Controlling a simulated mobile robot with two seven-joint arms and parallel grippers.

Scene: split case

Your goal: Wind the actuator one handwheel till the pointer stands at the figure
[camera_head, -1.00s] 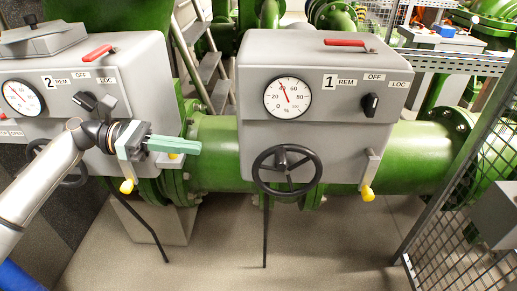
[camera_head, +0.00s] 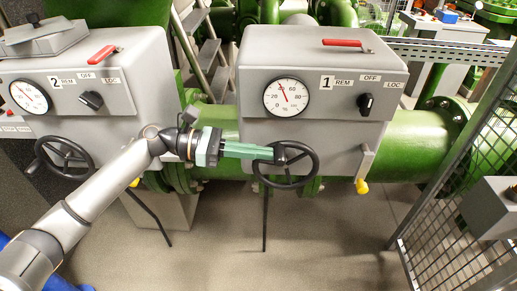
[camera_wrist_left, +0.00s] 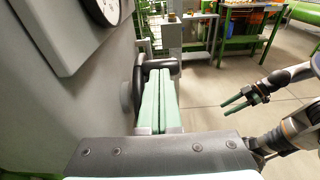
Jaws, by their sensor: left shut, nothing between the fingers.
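Actuator 1 (camera_head: 250,135) is a grey box marked 1, on a green pipe. Its round dial (camera_head: 296,100) has a red pointer leaning up and left, near the 40; the exact reading is too small to tell. Its black handwheel (camera_head: 313,168) is on the front face below the dial. My left gripper (camera_head: 272,153) is shut and empty, its green fingertips at the upper left of the wheel, by its hub and handle; contact cannot be told. The wheel also shows in the left wrist view (camera_wrist_left: 138,88), beside the fingers. My right gripper (camera_wrist_left: 237,103) shows there, its fingers apart.
Actuator 2 (camera_head: 140,65), with its own handwheel (camera_head: 40,160), stands at the left. A selector knob (camera_head: 365,103) and a yellow-tipped lever (camera_head: 362,186) are on actuator 1's right. A mesh fence (camera_head: 450,200) bounds the right. Floor in front is clear.

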